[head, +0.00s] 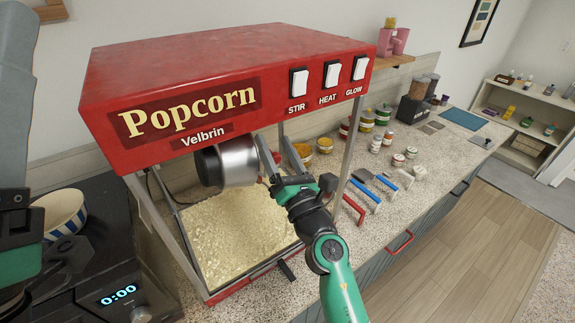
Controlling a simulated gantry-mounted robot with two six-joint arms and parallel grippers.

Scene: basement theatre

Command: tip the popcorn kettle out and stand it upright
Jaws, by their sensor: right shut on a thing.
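The popcorn kettle (238,160) is a shiny metal pot under the top of the red popcorn machine (225,75). It looks tilted onto its side, with a dark end toward the left; I cannot see inside it. My right gripper (267,168) is at the kettle's right side, shut on what looks like its handle, which the fingers mostly hide. Pale popcorn (235,232) covers the machine's floor below the kettle. My left arm is at the left edge, with its dark gripper (65,262) low; its fingers are not clear enough to judge.
A striped bowl (60,213) sits at left on a black appliance (110,255) reading 0:00. Right of the machine, the speckled counter holds several jars (383,115) and colored-handled scoops (365,192). The machine's posts (350,145) stand close to my right arm. The wooden floor is clear.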

